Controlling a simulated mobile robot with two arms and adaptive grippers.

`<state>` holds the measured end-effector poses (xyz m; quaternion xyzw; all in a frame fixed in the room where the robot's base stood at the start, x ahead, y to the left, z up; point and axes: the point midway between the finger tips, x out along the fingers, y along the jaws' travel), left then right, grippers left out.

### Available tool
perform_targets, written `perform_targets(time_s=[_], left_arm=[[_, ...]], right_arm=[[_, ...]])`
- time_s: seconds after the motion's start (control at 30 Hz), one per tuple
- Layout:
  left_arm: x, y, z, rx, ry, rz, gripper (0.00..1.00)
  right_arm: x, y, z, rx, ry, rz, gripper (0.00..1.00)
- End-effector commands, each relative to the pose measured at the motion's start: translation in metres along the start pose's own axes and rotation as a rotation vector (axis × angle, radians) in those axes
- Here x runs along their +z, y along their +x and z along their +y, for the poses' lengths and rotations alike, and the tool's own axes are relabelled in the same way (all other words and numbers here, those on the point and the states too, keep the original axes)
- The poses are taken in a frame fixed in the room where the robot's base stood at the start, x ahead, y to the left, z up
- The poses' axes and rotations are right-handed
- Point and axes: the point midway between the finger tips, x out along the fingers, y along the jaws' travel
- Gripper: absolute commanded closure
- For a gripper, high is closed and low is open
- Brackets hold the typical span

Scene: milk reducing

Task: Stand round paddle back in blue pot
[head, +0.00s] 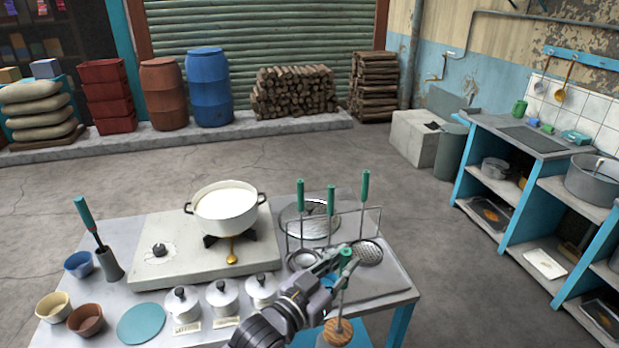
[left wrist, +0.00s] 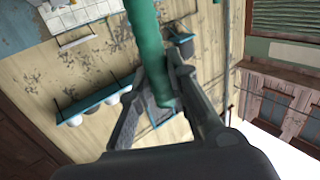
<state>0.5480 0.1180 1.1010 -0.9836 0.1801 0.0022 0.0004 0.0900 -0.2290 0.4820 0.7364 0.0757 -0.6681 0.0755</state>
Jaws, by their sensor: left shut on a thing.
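My left gripper (head: 340,265) is shut on a green handle (head: 346,253) near the front right of the table. Its thin shaft runs down to a round brown wooden head (head: 338,331), seemingly the round paddle, beyond the table's front edge. In the left wrist view the green handle (left wrist: 150,55) lies between the two fingers of the gripper (left wrist: 165,95). A small blue pot (head: 78,264) stands at the table's left end; it looks like an open bowl or cup. My right gripper is not in view.
A white pot of milk (head: 225,207) sits on the stove (head: 200,250). Several green-handled tools, one with this handle (head: 331,200), stand in a wire rack at right. Lidded canisters (head: 222,297), a teal disc (head: 141,324) and two bowls (head: 86,320) line the front.

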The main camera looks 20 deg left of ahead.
Motion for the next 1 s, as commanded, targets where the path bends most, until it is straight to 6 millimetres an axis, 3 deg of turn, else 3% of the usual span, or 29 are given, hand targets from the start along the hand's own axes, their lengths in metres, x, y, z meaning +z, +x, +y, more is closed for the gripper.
perform_targets(time_s=[0.03, 0.2, 0.4, 0.5, 0.67, 1.0], left_arm=[[-0.014, 0.019, -0.007, 0.042, 0.015, 0.004, 1.00], [-0.037, 0.066, -0.046, 0.120, 0.016, 0.003, 1.00], [-0.069, 0.094, -0.104, 0.114, 0.008, 0.003, 1.00], [-0.078, 0.099, -0.120, 0.105, 0.004, 0.003, 1.00], [-0.081, 0.102, -0.128, 0.101, 0.000, 0.003, 1.00], [-0.062, 0.102, -0.127, 0.101, -0.001, 0.003, 1.00]], right_arm=[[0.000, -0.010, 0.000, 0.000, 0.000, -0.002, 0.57], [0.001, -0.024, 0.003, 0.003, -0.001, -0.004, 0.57], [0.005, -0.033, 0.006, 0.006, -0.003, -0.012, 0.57], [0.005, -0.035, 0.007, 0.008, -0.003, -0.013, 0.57], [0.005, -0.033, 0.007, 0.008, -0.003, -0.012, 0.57], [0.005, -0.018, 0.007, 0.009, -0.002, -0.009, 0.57]])
